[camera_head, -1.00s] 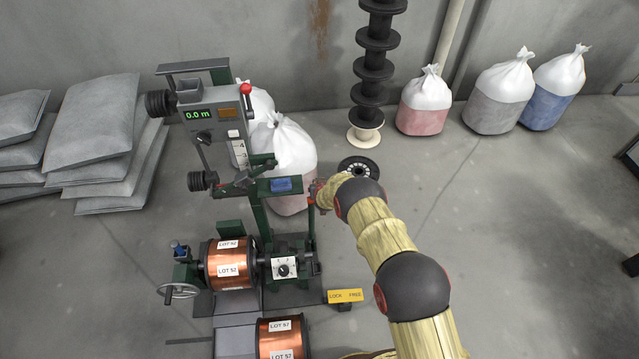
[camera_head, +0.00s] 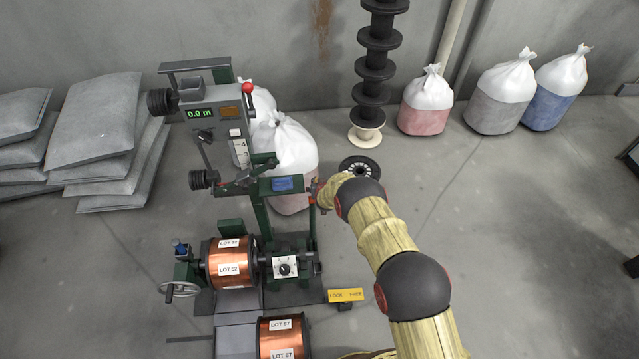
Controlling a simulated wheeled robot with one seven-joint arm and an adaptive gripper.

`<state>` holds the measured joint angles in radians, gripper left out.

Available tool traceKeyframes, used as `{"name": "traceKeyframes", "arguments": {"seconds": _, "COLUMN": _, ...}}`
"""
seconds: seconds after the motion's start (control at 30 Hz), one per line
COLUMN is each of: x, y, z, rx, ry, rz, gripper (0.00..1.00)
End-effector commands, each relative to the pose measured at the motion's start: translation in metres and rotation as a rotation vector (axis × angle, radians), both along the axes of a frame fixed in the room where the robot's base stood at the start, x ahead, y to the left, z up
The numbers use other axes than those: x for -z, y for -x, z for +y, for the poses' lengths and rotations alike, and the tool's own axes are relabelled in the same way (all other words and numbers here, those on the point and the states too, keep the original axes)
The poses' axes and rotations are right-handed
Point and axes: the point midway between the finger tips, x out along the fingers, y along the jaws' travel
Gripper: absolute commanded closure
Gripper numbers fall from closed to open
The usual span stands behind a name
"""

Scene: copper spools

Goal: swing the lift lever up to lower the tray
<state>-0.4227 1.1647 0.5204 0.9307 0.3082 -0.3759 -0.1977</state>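A green winding machine (camera_head: 264,212) stands left of centre with a copper spool labelled LOT 52 (camera_head: 231,268) in it. A slim upright lever (camera_head: 311,218) with a red part near its top rises at the machine's right side; I cannot tell for certain that it is the lift lever. My gripper (camera_head: 318,190) is at the top of this lever, small and partly hidden by my own wrist. I cannot tell whether its fingers are open or shut, or whether they touch the lever. A flat grey plate (camera_head: 236,339), possibly the tray, lies in front of the machine.
A second copper spool, LOT 57 (camera_head: 281,340), stands at the front. A yellow LOCK/FREE sign (camera_head: 346,295) is right of the machine base. Grey sacks (camera_head: 95,120) lie left; a black spool stack (camera_head: 374,70) and tied bags (camera_head: 425,100) stand behind.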

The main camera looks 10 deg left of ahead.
Motion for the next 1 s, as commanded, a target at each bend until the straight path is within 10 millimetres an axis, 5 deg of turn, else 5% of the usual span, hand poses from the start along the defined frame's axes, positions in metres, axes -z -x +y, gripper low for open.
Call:
{"name": "traceKeyframes", "arguments": {"seconds": 0.8, "x": 0.0032, "y": 0.0033, "z": 0.0017, "rx": -0.004, "ry": 0.002, "rz": 0.006, "gripper": 0.06}}
{"name": "traceKeyframes", "arguments": {"seconds": 1.0, "x": 0.0028, "y": 0.0036, "z": 0.0028, "rx": -0.006, "ry": 0.002, "rz": 0.006, "gripper": 0.02}}
